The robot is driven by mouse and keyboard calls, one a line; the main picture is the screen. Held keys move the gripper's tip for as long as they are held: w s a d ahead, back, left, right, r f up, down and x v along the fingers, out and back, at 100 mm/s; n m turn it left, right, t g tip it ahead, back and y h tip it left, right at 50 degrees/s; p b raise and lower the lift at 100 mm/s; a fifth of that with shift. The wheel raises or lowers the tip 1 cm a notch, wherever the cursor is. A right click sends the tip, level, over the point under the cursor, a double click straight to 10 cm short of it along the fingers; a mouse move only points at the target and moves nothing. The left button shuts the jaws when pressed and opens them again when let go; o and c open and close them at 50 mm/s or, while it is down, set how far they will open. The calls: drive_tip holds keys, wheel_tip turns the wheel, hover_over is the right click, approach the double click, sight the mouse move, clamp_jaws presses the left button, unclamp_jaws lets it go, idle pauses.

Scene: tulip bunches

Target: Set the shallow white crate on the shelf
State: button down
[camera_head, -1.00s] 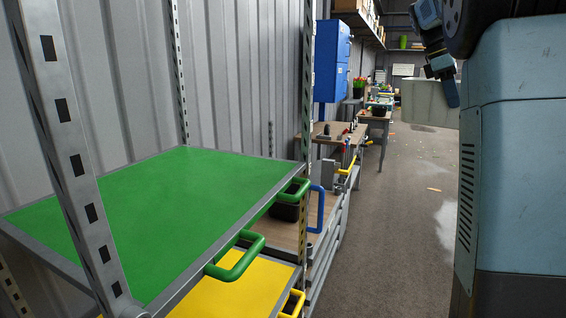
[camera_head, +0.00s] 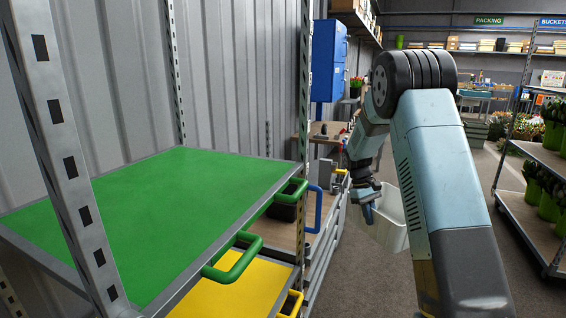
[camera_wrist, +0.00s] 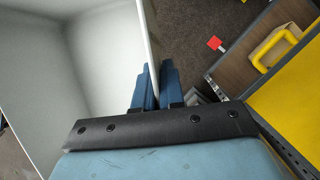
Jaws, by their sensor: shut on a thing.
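The white crate (camera_head: 391,222) hangs from my gripper (camera_head: 369,208) in the head view, right of the shelf rack and partly hidden behind my arm. In the wrist view my gripper (camera_wrist: 154,88) is shut on one wall of the crate (camera_wrist: 100,50), whose empty inside shows at the left. The shelf rack has a green shelf (camera_head: 150,205) at the left, which is bare, and a yellow shelf (camera_head: 235,290) below it. The yellow shelf also shows in the wrist view (camera_wrist: 290,105). The crate is apart from both shelves.
A grey upright post (camera_head: 62,150) stands at the front of the rack. Green handles (camera_head: 235,258) stick out from the green shelf's edge. A wooden workbench (camera_head: 325,132) stands beyond the rack. A plant trolley (camera_head: 540,205) is at the right.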

drive_tip(key=s+a+f+m, duration=0.2)
drive_tip(key=a+f, duration=0.1)
drive_tip(key=f, duration=0.6)
drive_tip(key=s+a+f+m+y, duration=0.1)
drive_tip(key=s+a+f+m, duration=0.1)
drive_tip(key=f, duration=0.7)
drive_tip(key=shift+s+a+f+m+g+y, duration=0.35)
drive_tip(key=shift+s+a, duration=0.2)
drive_tip(key=shift+s, duration=0.3)
